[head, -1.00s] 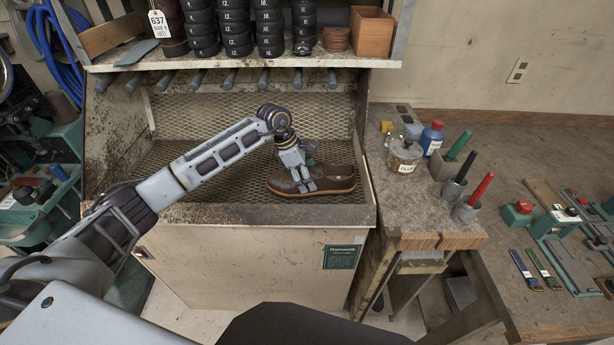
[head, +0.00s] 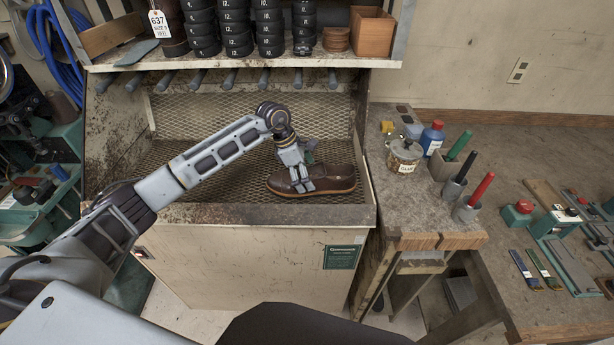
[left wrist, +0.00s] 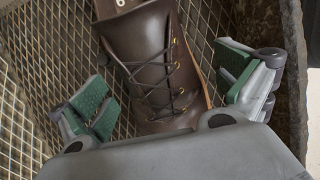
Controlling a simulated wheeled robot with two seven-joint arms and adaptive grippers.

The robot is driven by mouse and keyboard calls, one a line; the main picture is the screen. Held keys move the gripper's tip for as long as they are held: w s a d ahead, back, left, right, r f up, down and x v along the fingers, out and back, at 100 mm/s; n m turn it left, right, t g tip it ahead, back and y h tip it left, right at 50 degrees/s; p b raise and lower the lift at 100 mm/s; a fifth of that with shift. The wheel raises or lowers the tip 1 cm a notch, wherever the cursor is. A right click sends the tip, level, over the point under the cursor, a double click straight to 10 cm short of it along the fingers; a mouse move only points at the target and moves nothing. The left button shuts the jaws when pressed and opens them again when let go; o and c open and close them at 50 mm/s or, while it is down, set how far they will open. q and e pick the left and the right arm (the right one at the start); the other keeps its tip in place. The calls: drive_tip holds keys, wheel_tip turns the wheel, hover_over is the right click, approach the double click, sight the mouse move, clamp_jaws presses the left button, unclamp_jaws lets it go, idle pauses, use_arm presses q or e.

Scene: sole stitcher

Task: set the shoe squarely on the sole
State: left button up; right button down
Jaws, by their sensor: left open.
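My left gripper (head: 305,184) is over the shoe from above. Its green-padded fingers (left wrist: 168,95) are open, one on each side, with gaps to the shoe. Whether the shoe is square on the sole is hard to tell. My right gripper is out of view.
The mesh tray (head: 200,185) has a raised front edge and side walls. A shelf (head: 240,63) with stacked black heels overhangs its back. To the right, a counter holds a glue jar (head: 404,156), a blue bottle (head: 432,138) and tool holders. The tray's left part is clear.

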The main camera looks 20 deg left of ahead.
use_arm(q)
drive_tip(key=v, duration=1.1)
drive_tip(key=shift+r, duration=0.2)
idle(0.4)
